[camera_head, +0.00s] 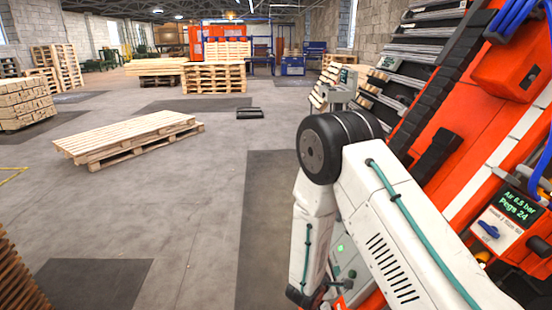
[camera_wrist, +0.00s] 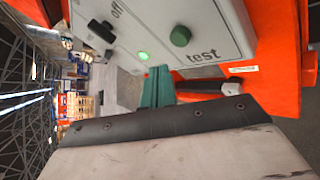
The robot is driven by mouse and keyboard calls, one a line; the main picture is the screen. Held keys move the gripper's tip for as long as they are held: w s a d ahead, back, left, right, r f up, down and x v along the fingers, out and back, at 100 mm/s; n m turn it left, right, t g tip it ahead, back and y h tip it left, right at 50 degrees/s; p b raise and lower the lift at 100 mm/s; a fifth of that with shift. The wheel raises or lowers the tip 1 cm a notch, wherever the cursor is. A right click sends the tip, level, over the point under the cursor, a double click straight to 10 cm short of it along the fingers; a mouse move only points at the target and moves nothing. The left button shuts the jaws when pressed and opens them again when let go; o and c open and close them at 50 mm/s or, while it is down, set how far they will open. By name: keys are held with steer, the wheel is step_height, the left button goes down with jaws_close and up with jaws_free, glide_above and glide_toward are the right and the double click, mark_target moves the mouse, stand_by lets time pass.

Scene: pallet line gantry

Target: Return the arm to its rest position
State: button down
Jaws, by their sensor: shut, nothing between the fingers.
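My gripper (camera_wrist: 157,88) shows in the wrist view as teal fingers, shut and empty, beyond a pale housing with a dark bolted strip. Its tips are close to a grey control box (camera_wrist: 225,25) with a green button (camera_wrist: 180,36), a lit green lamp and the words "test" and "off". I cannot tell whether they touch it. In the head view my white arm, with a black joint and teal cable, is bent at the right and reaches downward. Part of the control box (camera_head: 342,262) shows behind the arm.
An orange machine (camera_head: 470,110) with blue hoses and a small display panel (camera_head: 505,215) stands close on the right. A pallet stack (camera_head: 130,138) lies at left centre, and a dark block (camera_head: 250,113) lies farther off. Grey floor between is clear.

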steer(key=s+d+r+m+g+h, duration=0.1)
steer(key=s+d+r+m+g, duration=0.35)
steer(key=s+r, duration=0.45)
steer(key=s+d+r+m+g+h, duration=0.1)
steer(key=s+d+r+m+g, duration=0.4)
steer(key=s+r, duration=0.45)
steer(key=s+a+r+m+y, duration=0.2)
steer(key=s+r+y, duration=0.1)
steer(key=s+r, duration=0.2)
steer(key=s+a+r+m+t+y, duration=0.1)
steer(key=s+a+r+m+y, duration=0.1)
steer(key=s+r, duration=0.4)
steer(key=s+a+r+m+y, duration=0.2)
steer(key=s+r+y, duration=0.3)
steer(key=r, duration=0.4)
steer(key=shift+s+a+r+m+t+y, duration=0.15)
steer(key=shift+s+m+t+y, duration=0.2)
steer(key=shift+s+m, duration=0.4)
steer(key=shift+w, duration=0.1)
